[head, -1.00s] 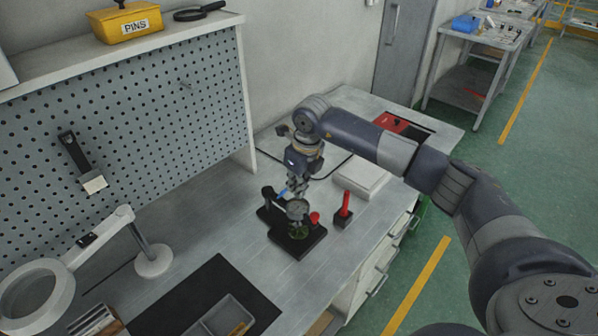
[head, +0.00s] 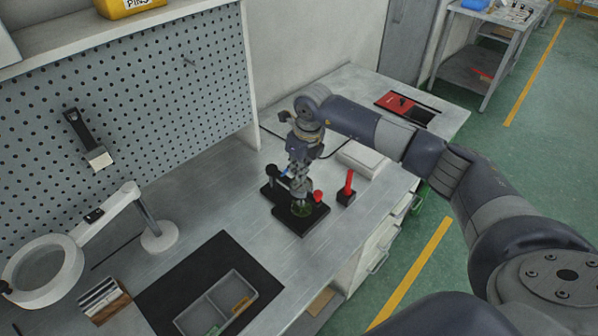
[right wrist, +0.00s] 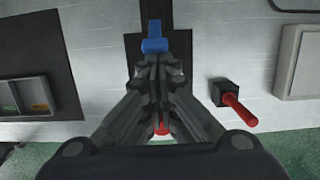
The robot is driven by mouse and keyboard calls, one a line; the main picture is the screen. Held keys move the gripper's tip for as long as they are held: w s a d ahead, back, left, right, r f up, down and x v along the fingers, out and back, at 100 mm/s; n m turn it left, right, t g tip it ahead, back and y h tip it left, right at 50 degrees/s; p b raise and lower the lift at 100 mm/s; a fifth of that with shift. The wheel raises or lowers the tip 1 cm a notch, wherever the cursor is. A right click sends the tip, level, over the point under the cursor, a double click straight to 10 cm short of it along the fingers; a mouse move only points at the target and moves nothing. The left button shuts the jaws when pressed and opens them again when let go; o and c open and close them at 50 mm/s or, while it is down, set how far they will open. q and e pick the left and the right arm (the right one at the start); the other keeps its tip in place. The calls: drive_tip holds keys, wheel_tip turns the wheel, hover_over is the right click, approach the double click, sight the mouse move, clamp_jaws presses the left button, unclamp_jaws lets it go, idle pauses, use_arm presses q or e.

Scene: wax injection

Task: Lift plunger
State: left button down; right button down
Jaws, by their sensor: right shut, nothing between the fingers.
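The wax injector stands on the bench on a black base (head: 301,222), with a red ball knob (head: 318,196) at its right and a small blue part (head: 285,173) at its back left. My right gripper (head: 300,187) is directly over the injector, pointing down, with its fingers together and empty. In the right wrist view the shut fingers (right wrist: 160,90) cover the injector's middle. The blue part (right wrist: 154,45) shows beyond them, and a bit of red (right wrist: 162,129) shows below. The plunger cannot be told apart behind the fingers. My left gripper is not seen.
A red handle (head: 349,183) stands in a black block close to the injector's right. A white box (head: 362,158) lies behind it. A divided grey tray (head: 215,303) on a black mat (head: 180,277) and a magnifier lamp (head: 40,272) are at left. Bare bench lies between.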

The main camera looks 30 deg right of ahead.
drive_tip(key=shift+w, duration=0.15)
drive_tip(key=w+b, duration=0.1)
drive_tip(key=r+b, duration=0.1)
drive_tip(key=b, duration=0.1)
drive_tip(key=shift+w+a+r, duration=0.1)
drive_tip(key=shift+w+a, duration=0.25)
drive_tip(key=shift+w+a+r+b, duration=0.2)
drive_tip(key=shift+w+b, duration=0.25)
drive_tip(key=shift+w+a+r+b, duration=0.15)
drive_tip(key=shift+w+b, duration=0.25)
drive_tip(key=shift+w, duration=0.05)
drive_tip(key=shift+w+a+r+b, duration=0.1)
drive_tip(key=shift+w+a+b, duration=0.2)
drive_tip(key=shift+w+b, duration=0.55)
drive_tip(key=shift+w+a+b, duration=0.2)
drive_tip(key=shift+w+b, duration=0.15)
drive_tip(key=shift+w, duration=0.2)
drive_tip(key=shift+w+a+b, duration=0.15)
drive_tip(key=shift+w+b, duration=0.15)
drive_tip(key=shift+w, duration=0.25)
drive_tip(key=shift+r, duration=0.1)
drive_tip(key=shift+r+p, duration=0.65)
drive_tip(key=shift+r, duration=0.05)
